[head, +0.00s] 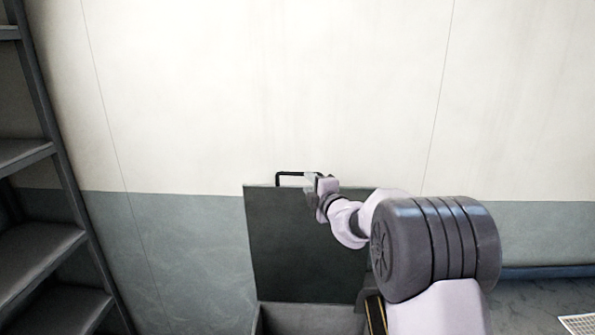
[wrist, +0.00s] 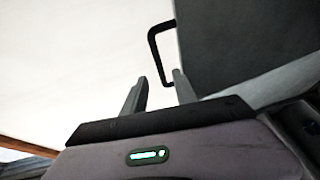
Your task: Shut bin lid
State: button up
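The bin (head: 308,319) stands against the wall with its dark lid (head: 300,245) raised upright. A black bar handle (head: 290,173) sticks up from the lid's top edge. In the wrist view the handle (wrist: 152,50) and part of the lid (wrist: 235,40) show beyond the fingers. My gripper (head: 310,186) is at the lid's top edge, by the right end of the handle. Its two fingers (wrist: 160,88) are apart with nothing between them. The handle's near end lies close to the right finger; I cannot tell if they touch. My arm covers the lid's right side.
A dark metal shelf rack (head: 50,200) stands at the left. The wall (head: 260,90) is directly behind the lid. At the lower right are a blue edge (head: 548,271) and a white grid-like item (head: 578,323). The space above the lid is clear.

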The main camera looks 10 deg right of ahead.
aim_at(299, 175)
jog(key=p+x, duration=0.1)
jog(key=x, duration=0.8)
jog(key=shift+w+a, duration=0.2)
jog(key=shift+w, duration=0.05)
jog(key=shift+s, duration=0.1)
jog(key=shift+r, duration=0.1)
jog(key=shift+c, duration=0.2)
grip_shut()
dwell(0.5)
